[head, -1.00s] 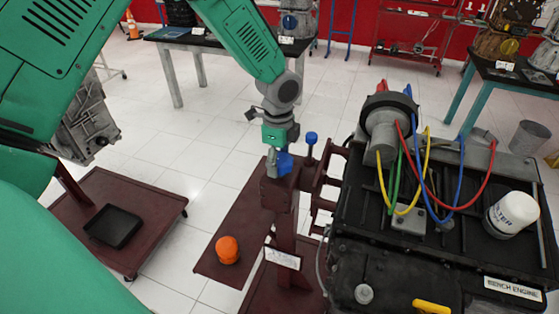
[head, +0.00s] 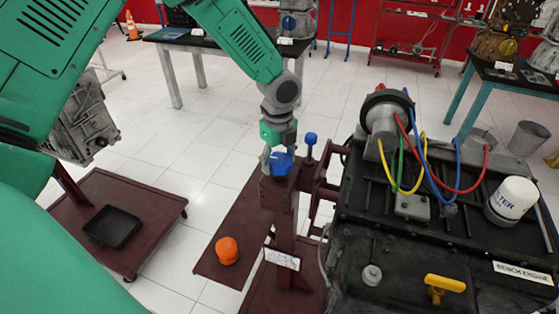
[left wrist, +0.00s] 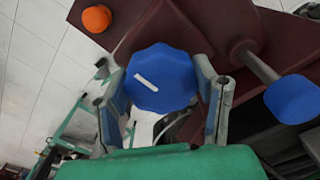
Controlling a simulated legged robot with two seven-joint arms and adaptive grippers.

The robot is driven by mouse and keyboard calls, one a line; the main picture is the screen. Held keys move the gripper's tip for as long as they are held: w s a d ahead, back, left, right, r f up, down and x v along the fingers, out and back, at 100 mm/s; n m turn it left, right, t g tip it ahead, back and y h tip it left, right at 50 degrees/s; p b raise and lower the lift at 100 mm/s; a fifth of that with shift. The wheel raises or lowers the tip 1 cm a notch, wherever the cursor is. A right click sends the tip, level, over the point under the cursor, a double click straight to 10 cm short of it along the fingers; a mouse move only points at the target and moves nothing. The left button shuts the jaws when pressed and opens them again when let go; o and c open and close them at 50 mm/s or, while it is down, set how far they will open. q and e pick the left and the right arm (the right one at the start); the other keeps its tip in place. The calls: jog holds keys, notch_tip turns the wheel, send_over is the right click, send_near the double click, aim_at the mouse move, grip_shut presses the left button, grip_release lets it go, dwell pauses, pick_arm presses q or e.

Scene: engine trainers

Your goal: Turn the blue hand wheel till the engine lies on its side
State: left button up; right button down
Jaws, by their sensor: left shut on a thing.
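The blue hand wheel (head: 283,163) sits on top of the dark red engine stand post (head: 284,215). In the left wrist view the blue hand wheel (left wrist: 160,78) is eight-sided with a white mark. My left gripper (head: 279,158) points down at it; in the left wrist view my left gripper (left wrist: 163,105) has a finger on each side, shut on the wheel. The black engine (head: 440,235) is held on the stand's right side, tilted, with a white oil filter (head: 511,198), coloured cables and a yellow handle (head: 444,285) on it. My right gripper is out of view.
A second blue knob (head: 311,139) stands on a stem close behind the wheel and shows in the left wrist view (left wrist: 293,98). An orange cap (head: 227,250) lies on the stand's base. Another stand with a black tray (head: 112,227) is at left. Tiled floor between is free.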

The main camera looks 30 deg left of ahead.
aim_at(279, 156)
pick_arm(q)
jog(key=shift+w+r, duration=0.2)
jog(key=shift+w, duration=0.1)
jog(key=o, duration=1.2)
jog(key=shift+a+f, duration=0.1)
jog(key=shift+f, duration=0.05)
jog(key=shift+r, duration=0.2)
notch_tip(279, 156, up, 10)
jog(key=shift+r, duration=0.75)
